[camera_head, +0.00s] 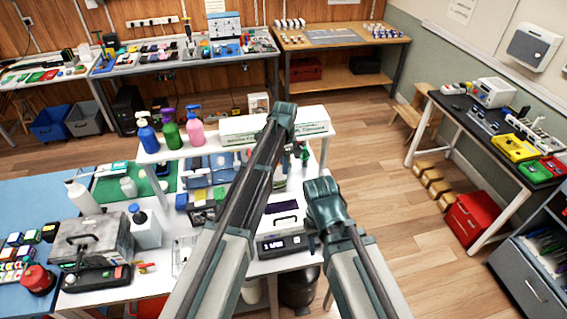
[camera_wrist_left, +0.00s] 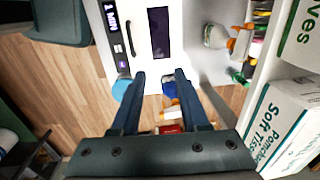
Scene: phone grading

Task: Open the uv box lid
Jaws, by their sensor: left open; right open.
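The UV box (camera_head: 284,243) is a white box with a dark window in its top and a lit "1 MIN" display on its front. It stands on the white table, partly behind my arms in the head view. Its lid looks closed. In the left wrist view the UV box (camera_wrist_left: 140,35) lies just beyond my left gripper (camera_wrist_left: 160,76), which is open and empty, its fingertips close to the box's right-hand edge. In the head view my arm links cover most of that gripper. I cannot make out my right gripper behind its arm.
Tissue boxes (camera_head: 275,125) stand on a raised shelf behind the UV box, near the left gripper's side. Pump bottles (camera_head: 170,130) stand further left.

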